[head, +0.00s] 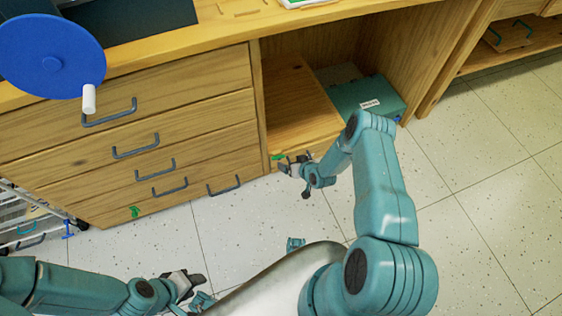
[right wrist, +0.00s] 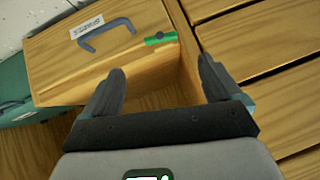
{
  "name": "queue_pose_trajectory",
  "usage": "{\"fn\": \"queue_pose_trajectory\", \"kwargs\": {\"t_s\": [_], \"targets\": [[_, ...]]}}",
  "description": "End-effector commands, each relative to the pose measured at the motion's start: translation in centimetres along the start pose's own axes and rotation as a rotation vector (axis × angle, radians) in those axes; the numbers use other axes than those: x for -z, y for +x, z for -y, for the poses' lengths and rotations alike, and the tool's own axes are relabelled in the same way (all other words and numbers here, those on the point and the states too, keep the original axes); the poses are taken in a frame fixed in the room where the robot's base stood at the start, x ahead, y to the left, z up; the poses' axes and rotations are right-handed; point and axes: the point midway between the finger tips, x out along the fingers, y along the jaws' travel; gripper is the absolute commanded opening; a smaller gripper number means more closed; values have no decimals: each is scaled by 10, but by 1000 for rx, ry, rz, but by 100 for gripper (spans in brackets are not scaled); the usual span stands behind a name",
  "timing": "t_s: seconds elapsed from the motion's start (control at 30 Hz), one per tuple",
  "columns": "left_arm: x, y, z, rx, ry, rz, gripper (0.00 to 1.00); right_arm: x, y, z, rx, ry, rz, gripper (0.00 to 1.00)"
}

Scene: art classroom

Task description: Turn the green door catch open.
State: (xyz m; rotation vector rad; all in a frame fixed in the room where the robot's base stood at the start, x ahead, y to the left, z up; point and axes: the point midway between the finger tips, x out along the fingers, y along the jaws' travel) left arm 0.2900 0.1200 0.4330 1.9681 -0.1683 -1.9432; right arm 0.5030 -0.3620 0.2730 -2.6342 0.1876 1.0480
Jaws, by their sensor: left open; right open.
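The green door catch (right wrist: 160,39) is a small bar with a dark round pivot, at the edge of a wooden front panel (right wrist: 70,65) with a grey handle and a white label. In the head view the catch (head: 278,156) is a small green patch, close to the fingers of my right gripper (head: 293,163). In the right wrist view my right gripper (right wrist: 161,66) is open and empty, and the catch shows beyond and between its fingertips, apart from them. My left gripper (head: 190,286) is open and empty, low in the head view over the floor.
Wooden drawers (head: 130,120) with grey handles are left of the catch. Another green piece (head: 135,211) is on the lower drawers. A teal box (head: 368,95) sits in the open bay. A blue disc (head: 50,55) with a white knob is at upper left. The speckled floor (head: 480,190) at right is clear.

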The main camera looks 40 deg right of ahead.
Motion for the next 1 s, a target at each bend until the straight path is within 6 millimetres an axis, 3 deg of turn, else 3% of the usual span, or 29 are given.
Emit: {"fn": "queue_pose_trajectory", "kwargs": {"t_s": [0.03,0.1,0.4,0.6,0.9,1.0], "targets": [[0,11,4,0,0,0,43,-4,18,0,2,-3,-1,92],[0,18,7,0,0,0,43,-4,35,0,2,-4,-2,92],[1,48,17,0,-1,0,43,-4,96,1,2,-2,-1,92],[3,54,21,1,-5,-4,43,-2,112,2,2,-1,0,92],[3,54,21,1,-6,-5,43,0,112,2,1,-1,1,92],[3,54,21,1,-6,-5,43,0,112,2,1,-1,1,59]]}}
